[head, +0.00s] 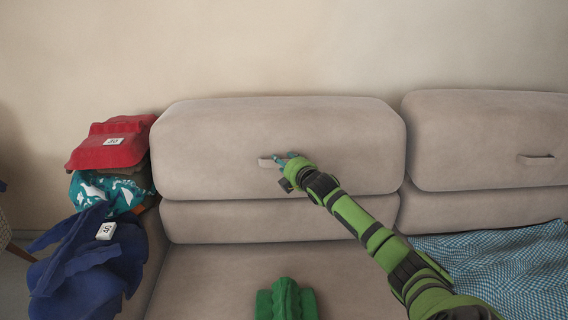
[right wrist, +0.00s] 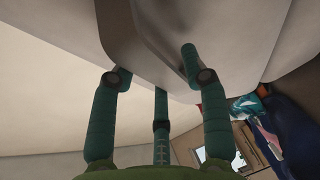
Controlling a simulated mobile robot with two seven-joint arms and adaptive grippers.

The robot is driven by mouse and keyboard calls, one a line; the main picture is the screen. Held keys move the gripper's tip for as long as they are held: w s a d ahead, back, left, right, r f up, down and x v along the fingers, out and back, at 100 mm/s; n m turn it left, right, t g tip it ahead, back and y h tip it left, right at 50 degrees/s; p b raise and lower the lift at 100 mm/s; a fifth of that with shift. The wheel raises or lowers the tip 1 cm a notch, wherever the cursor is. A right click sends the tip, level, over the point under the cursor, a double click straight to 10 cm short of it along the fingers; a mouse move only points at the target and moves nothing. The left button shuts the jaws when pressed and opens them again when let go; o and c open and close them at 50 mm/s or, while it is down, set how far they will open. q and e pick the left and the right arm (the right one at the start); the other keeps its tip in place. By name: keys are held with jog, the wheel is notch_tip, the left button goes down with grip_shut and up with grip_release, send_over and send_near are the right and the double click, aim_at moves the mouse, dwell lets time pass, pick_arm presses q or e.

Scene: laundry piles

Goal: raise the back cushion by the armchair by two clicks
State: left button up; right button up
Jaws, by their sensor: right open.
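The left back cushion (head: 200,140), on the side of the armchair (head: 8,230), is a beige padded block on top of the sofa back. A beige pull tab (head: 267,163) sticks out from its lower front. My right gripper (head: 281,162) is at the right end of this tab. In the right wrist view my right gripper (right wrist: 157,75) has its teal fingers spread, close to the beige upholstery (right wrist: 225,30). I cannot tell whether the fingers touch the tab. My left gripper is out of view.
Red (head: 108,145), teal patterned (head: 105,192) and blue (head: 90,262) laundry is piled at the sofa's left arm. A dark green item (head: 287,301) is on the seat. A checked blue cloth (head: 500,260) covers the right seat. The right back cushion (head: 480,130) has its own tab (head: 537,160).

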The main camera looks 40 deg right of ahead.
jog(key=shift+w, duration=0.2)
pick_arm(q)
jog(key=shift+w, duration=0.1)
pick_arm(e)
grip_shut()
jog(key=shift+s+a+f+b, duration=0.1)
jog(key=shift+a+f+b, duration=0.1)
jog(key=shift+f+b, duration=0.15)
pick_arm(q)
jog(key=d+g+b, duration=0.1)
jog(key=b, duration=0.2)
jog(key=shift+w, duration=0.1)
pick_arm(e)
jog(key=s+a+f+n+t+h, duration=0.1)
jog(key=s+a+t, duration=0.2)
jog(key=s+a, duration=0.1)
jog(key=shift+s+f, duration=0.3)
jog(key=shift+s, duration=0.1)
